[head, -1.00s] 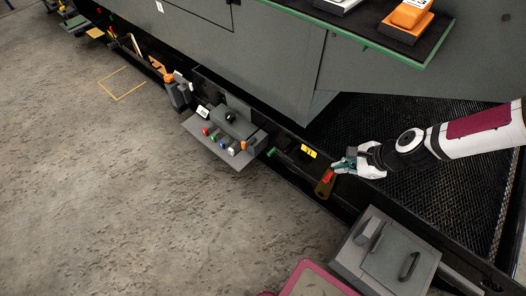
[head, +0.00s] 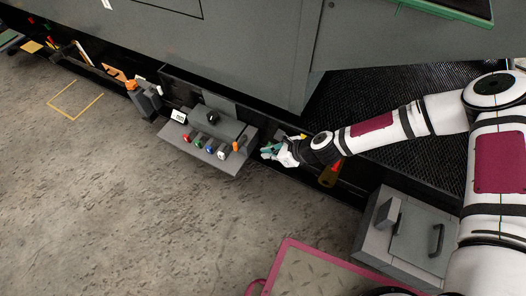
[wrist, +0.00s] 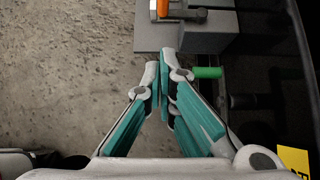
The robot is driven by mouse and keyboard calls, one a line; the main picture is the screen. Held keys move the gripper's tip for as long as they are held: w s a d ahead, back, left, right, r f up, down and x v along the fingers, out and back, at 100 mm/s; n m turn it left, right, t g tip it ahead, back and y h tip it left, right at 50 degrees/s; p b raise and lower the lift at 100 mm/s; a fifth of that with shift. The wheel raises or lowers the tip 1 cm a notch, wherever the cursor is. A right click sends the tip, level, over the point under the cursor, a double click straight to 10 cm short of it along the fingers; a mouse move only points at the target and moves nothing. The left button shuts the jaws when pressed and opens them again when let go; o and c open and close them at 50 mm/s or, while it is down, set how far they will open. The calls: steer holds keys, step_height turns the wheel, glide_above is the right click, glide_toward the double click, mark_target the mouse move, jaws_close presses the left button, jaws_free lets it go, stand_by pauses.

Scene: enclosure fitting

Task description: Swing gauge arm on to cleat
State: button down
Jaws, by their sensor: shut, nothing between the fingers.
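My gripper (head: 269,152) is shut and empty, low along the machine's front, just right of the grey control shelf. In the wrist view its fingertips (wrist: 164,66) meet just left of a green handle (wrist: 208,72), apart from it as far as I can tell. A dark cylinder (wrist: 244,101) lies right of the handle. An olive piece with a red top (head: 331,174) hangs on the dark rail, below and right of my wrist. No part is labelled as gauge arm or cleat, so I cannot tell for certain which pieces they are.
The grey control shelf (head: 196,151) carries several coloured knobs and an orange piece (head: 239,143). A yellow label (wrist: 293,160) is near my gripper's right side. A grey box with handles (head: 404,238) and a pink-edged plate (head: 312,275) stand at front right. The floor at left is open.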

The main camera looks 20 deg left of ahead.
mark_target(239, 142)
steer(key=a+f+b, duration=0.4)
steer(key=a+f, duration=0.1)
steer(key=a, duration=0.4)
steer(key=shift+w+a+f, duration=0.15)
steer(key=shift+w+f, duration=0.05)
steer(key=shift+w, duration=0.2)
